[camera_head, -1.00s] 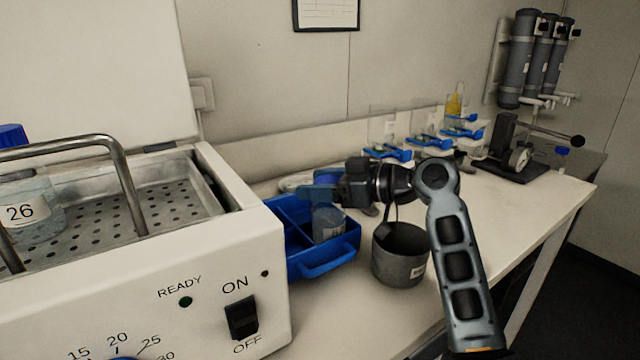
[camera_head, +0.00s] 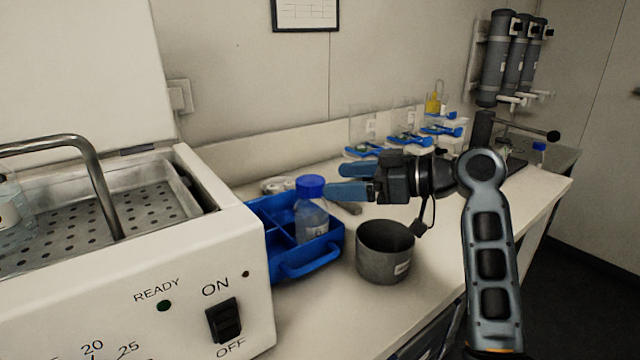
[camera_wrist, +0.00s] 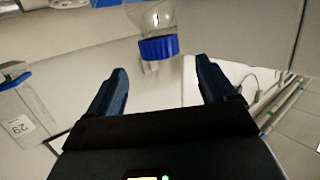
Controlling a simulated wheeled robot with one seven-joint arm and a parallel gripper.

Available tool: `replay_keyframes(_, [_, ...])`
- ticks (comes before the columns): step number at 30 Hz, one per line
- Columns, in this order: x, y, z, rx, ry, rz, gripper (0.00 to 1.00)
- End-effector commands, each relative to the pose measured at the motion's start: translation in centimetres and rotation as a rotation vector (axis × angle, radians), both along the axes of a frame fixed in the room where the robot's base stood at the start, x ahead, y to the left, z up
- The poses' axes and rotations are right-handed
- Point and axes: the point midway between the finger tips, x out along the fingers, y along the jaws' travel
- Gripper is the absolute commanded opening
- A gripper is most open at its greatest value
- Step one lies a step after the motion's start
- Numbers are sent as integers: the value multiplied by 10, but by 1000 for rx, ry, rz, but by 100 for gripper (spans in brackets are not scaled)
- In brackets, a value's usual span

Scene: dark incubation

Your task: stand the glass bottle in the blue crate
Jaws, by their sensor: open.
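The glass bottle (camera_head: 312,222) with a blue cap stands upright in the right-hand part of the blue crate (camera_head: 318,264) on the bench. My gripper (camera_head: 350,182) is open and empty, to the right of the bottle's cap and apart from it. In the wrist view the bottle (camera_wrist: 151,18) shows with its blue cap beyond the open fingers (camera_wrist: 160,85), with nothing between them. The bottle's base is hidden by the crate's front wall.
A white incubating bath (camera_head: 240,240) with a metal bar and perforated tray stands left of the crate. Another bottle (camera_head: 10,205) sits in it. A grey metal pot (camera_head: 383,262) stands right of the crate. Blue-based stands (camera_head: 408,141) are farther back.

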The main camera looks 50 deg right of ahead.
Motion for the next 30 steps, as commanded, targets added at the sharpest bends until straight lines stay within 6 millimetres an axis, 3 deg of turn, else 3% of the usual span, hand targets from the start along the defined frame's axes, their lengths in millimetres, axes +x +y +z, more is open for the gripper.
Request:
replay_keyframes(3, [-16,-6,3,0,0,-2,84])
replay_keyframes(9, [-28,-9,6,0,0,0,84])
replay_keyframes(30, [-29,-9,6,0,0,0,84])
